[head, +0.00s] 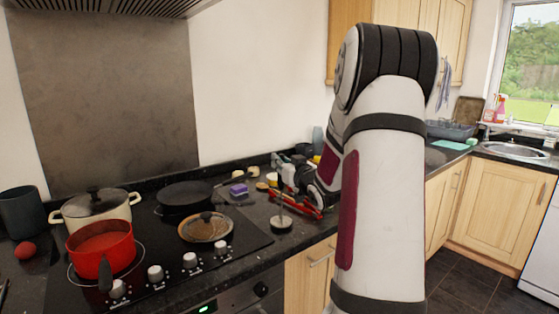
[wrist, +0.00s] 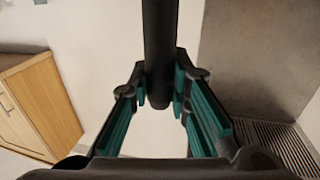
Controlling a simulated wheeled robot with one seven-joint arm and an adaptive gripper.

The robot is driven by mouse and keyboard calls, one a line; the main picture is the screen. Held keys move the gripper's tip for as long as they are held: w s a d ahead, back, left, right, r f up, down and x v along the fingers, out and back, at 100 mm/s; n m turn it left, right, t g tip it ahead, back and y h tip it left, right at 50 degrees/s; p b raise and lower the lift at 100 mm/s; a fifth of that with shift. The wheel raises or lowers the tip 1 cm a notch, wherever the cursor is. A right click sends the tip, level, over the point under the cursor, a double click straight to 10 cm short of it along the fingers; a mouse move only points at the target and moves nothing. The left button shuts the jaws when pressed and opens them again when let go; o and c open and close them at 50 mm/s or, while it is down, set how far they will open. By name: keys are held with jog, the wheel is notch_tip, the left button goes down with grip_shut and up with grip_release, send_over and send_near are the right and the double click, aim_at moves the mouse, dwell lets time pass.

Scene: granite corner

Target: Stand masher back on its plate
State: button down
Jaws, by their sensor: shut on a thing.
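The masher (head: 281,204) shows in the head view at the counter's front, right of the hob. Its thin stem hangs or stands nearly upright below my gripper and ends in a pale round disc (head: 281,224). I cannot tell whether the disc touches the counter, or whether a separate plate lies under it. My gripper (head: 283,172) is shut on the masher's dark handle. In the wrist view the dark handle (wrist: 160,55) runs between the teal-padded fingers (wrist: 160,98). The masher's lower end is out of the wrist view.
A red object (head: 298,204) lies on the counter behind the masher. A purple sponge (head: 239,190) is to the left. A glass lid (head: 206,227), black pan (head: 185,196), red pot (head: 102,250) and cream pot (head: 97,206) are on the hob. The counter's front edge is close.

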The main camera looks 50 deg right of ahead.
jog(key=shift+f, duration=0.6)
dwell(0.5)
jog(key=c, duration=1.4)
grip_release()
jog(key=v, duration=1.2)
jog(key=shift+r, duration=0.1)
jog(key=w+a+r+n+g+y+p, duration=0.1)
jog(key=a+r+g, duration=0.15)
jog(key=a, duration=0.65)
jog(key=w+a+r+n+g+y+p, duration=0.1)
jog(key=a+g, duration=0.3)
jog(key=a, duration=0.4)
jog(key=s+a+n+g+y, duration=0.1)
jog(key=s+a+g+y, duration=0.1)
jog(key=s+a, duration=0.4)
jog(key=s+a+n+g+y+p, duration=0.1)
jog(key=s+a, duration=0.6)
jog(key=a, duration=0.3)
jog(key=s+a+f+n+g+y+p, duration=0.1)
jog(key=s+a+g+y, duration=0.1)
jog(key=s+a, duration=0.4)
jog(key=shift+s+a+f+g+y, duration=0.1)
jog(key=shift+s+a+g+y, duration=0.1)
jog(key=shift+a, duration=0.25)
jog(key=shift+s+a+g+y, duration=0.1)
jog(key=shift+a+g, duration=0.05)
jog(key=shift+a, duration=0.35)
